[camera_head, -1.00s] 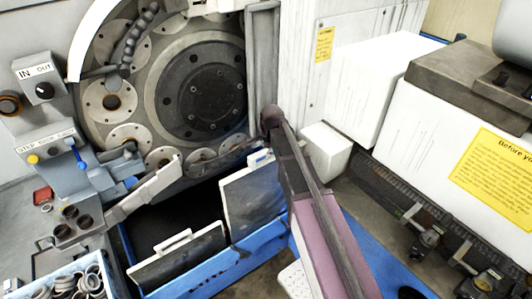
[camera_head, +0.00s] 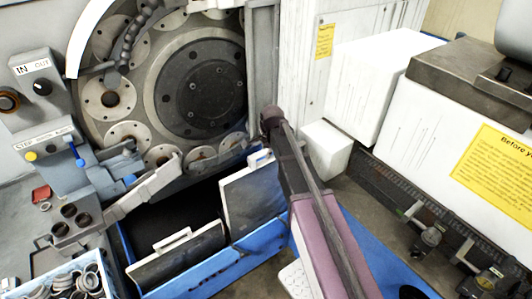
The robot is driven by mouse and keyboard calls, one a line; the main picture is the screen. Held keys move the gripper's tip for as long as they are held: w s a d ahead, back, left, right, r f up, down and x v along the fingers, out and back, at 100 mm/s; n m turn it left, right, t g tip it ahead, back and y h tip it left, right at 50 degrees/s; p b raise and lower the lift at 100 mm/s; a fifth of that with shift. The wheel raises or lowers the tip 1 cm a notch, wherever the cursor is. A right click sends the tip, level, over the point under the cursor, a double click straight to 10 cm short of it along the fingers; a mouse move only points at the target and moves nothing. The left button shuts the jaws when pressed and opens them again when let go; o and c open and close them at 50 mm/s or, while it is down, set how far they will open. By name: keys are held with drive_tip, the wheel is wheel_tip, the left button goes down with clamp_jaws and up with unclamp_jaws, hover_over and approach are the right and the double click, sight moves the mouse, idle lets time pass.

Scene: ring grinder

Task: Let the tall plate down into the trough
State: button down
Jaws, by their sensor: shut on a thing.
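The tall plate (camera_head: 250,200) is a dark, light-edged panel with a handle (camera_head: 260,159) on top. It stands tilted at the right end of the blue trough (camera_head: 215,272), with its lower edge near the front rim. I cannot tell how deep it sits. My mauve and dark grey arm comes from the lower right and covers the plate's right side. My gripper (camera_head: 267,150) is at the handle and shut on the tall plate; its fingers are mostly hidden.
A second, lower plate with a handle (camera_head: 178,250) stands at the trough's left part. The trough's dark inside shows behind it. The grinder's ring carrier (camera_head: 200,90) rises behind. A white block (camera_head: 326,148) is close right of my arm. A bin of rings (camera_head: 75,280) stands lower left.

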sight(267, 162)
drive_tip(key=shift+f+b, duration=3.4)
drive_tip(key=shift+f, duration=0.1)
idle(0.6)
drive_tip(key=shift+s+d, duration=0.35)
drive_tip(key=shift+s, duration=0.2)
idle(1.5)
drive_tip(key=c, duration=0.5)
unclamp_jaws()
drive_tip(key=shift+c, duration=0.2)
drive_tip(key=shift+w+a, duration=0.4)
drive_tip(key=shift+w, duration=0.2)
wheel_tip(267, 162, up, 2)
drive_tip(key=shift+s+d+r+p, duration=0.1)
drive_tip(key=shift+s+r+p, duration=0.05)
drive_tip(key=shift+p, duration=0.95)
wheel_tip(267, 162, up, 8)
drive_tip(key=p, duration=0.7)
drive_tip(key=shift+p, duration=0.35)
